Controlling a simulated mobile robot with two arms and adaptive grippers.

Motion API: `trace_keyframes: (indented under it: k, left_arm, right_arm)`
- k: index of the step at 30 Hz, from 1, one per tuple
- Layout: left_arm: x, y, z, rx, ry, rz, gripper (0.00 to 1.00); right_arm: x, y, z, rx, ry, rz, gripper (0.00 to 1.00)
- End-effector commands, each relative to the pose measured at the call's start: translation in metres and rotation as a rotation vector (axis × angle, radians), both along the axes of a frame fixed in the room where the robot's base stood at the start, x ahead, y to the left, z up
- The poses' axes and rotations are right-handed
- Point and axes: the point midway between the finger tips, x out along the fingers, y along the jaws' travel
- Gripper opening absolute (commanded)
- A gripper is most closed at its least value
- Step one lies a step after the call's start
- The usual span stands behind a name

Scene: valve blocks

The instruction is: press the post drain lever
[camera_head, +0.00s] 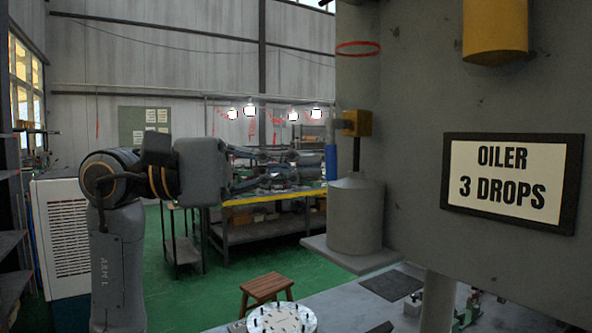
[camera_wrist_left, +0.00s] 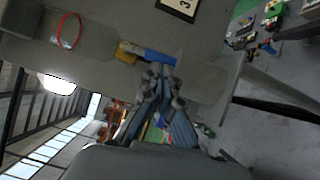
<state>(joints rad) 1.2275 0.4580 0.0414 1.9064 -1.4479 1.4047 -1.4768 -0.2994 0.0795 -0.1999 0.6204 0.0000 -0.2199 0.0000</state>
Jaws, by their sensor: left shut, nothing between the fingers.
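A blue lever (camera_head: 330,160) hangs down at the left side of a yellow valve block (camera_head: 357,123) on the grey post. The lever (camera_wrist_left: 158,57) and the block (camera_wrist_left: 127,52) also show in the left wrist view, just beyond my fingertips. My left gripper (camera_head: 322,157) is shut and empty, reaching in from the left with its tips at the lever. It also shows in the left wrist view (camera_wrist_left: 161,74). I cannot tell whether the tips touch the lever. My right gripper is not in view.
A grey cylinder (camera_head: 355,215) stands on a ledge below the block. A red ring (camera_head: 358,47) is on the post above it. A grey panel with an "OILER 3 DROPS" sign (camera_head: 512,183) fills the right. A wooden stool (camera_head: 266,286) and a workbench (camera_head: 262,231) stand beyond.

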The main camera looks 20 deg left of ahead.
Motion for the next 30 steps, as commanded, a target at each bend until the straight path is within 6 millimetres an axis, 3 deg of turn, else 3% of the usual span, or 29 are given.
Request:
trace_keyframes:
  k: [30]
  left_arm:
    - [0.000,0.000,-0.007,-0.159,0.124,0.001,0.00]
  right_arm:
    - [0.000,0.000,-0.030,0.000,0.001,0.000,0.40]
